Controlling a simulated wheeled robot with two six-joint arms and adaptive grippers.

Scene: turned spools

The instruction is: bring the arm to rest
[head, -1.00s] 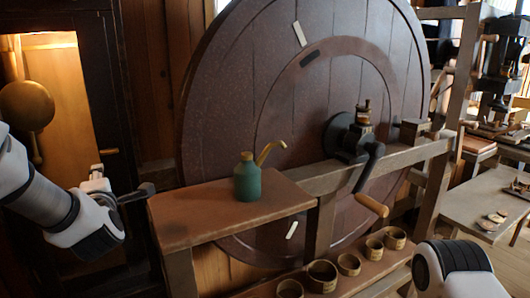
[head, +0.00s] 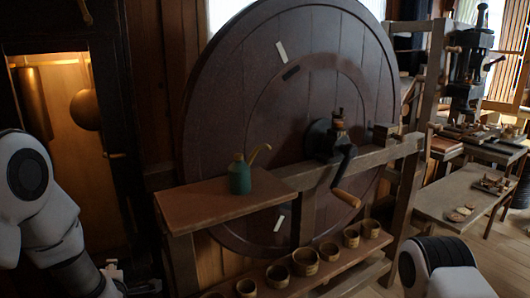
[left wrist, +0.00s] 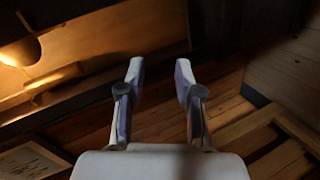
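My left arm (head: 45,215) comes in at the lower left of the head view, bent, with its gripper (head: 128,280) low beside the bench. In the left wrist view the left gripper (left wrist: 159,75) is open, its two fingers apart with nothing between them. Below it are a wooden floor and dark woodwork. Of my right arm, only a white and black link (head: 440,268) shows at the lower right of the head view. The right gripper is out of view.
A large dark wooden wheel (head: 225,120) with a crank handle (head: 346,197) stands behind a bench (head: 215,203). A green oil can (head: 240,178) stands on the bench. Several small cups (head: 305,262) line a low shelf. A lit cabinet (head: 75,140) is at left, a table (head: 450,195) at right.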

